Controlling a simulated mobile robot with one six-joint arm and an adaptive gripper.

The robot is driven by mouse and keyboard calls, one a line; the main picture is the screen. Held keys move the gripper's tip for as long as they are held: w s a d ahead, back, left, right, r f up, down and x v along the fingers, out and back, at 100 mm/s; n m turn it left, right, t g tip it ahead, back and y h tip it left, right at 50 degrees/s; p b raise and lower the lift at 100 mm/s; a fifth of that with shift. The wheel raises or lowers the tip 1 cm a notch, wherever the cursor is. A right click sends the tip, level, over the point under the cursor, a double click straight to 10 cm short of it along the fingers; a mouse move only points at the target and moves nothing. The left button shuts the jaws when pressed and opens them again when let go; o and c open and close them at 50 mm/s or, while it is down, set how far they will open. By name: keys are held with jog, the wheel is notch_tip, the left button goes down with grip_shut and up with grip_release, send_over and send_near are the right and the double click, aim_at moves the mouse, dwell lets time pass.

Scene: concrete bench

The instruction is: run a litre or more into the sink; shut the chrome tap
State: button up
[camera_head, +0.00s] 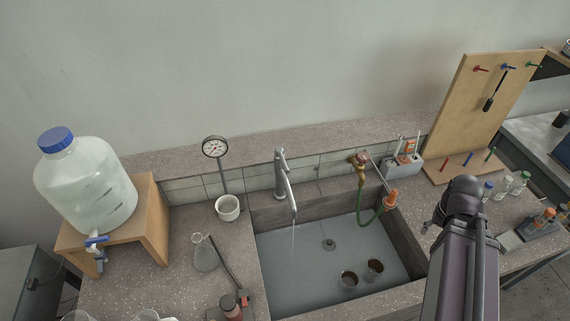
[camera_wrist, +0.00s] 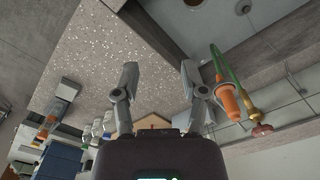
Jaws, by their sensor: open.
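The chrome tap (camera_head: 281,176) stands behind the sink's back left edge, its spout reaching over the basin. A thin stream of water (camera_head: 293,238) falls from the spout. The sink (camera_head: 300,277) is a grey basin with a round drain fitting (camera_head: 328,244) on its floor; I cannot tell how much water it holds. My gripper (camera_wrist: 158,88) is open and empty in the wrist view, over the bench beside the sink. In the head view my arm hides most of it, well to the right of the tap. The tap is not clearly visible in the wrist view.
A gauge (camera_head: 214,147), white pot (camera_head: 228,208) and flask (camera_head: 204,254) stand left. A pegboard (camera_head: 480,110) rises right.

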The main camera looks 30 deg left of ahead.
jog(key=shift+d, duration=0.1)
notch_tip(320, 180, up, 17)
jog(key=n+g+y+p, duration=0.15)
jog(key=n+p, duration=0.65)
jog(key=p, duration=0.8)
send_over(286, 165)
jog(key=w+d, duration=0.1)
jog(key=d, duration=0.1)
jog(key=shift+w+d+f, duration=0.1)
jog(key=shift+w+f, duration=0.05)
jog(key=shift+w, duration=0.05)
jog(key=shift+f, duration=0.15)
jog(key=f+b, duration=0.4)
jog(key=s+a+f+b, duration=0.1)
jog(key=f+b, duration=0.3)
jog(key=a+f+b, duration=0.1)
jog(key=f+b, duration=0.4)
jog(key=shift+s+f, duration=0.1)
jog(key=shift+s, duration=0.2)
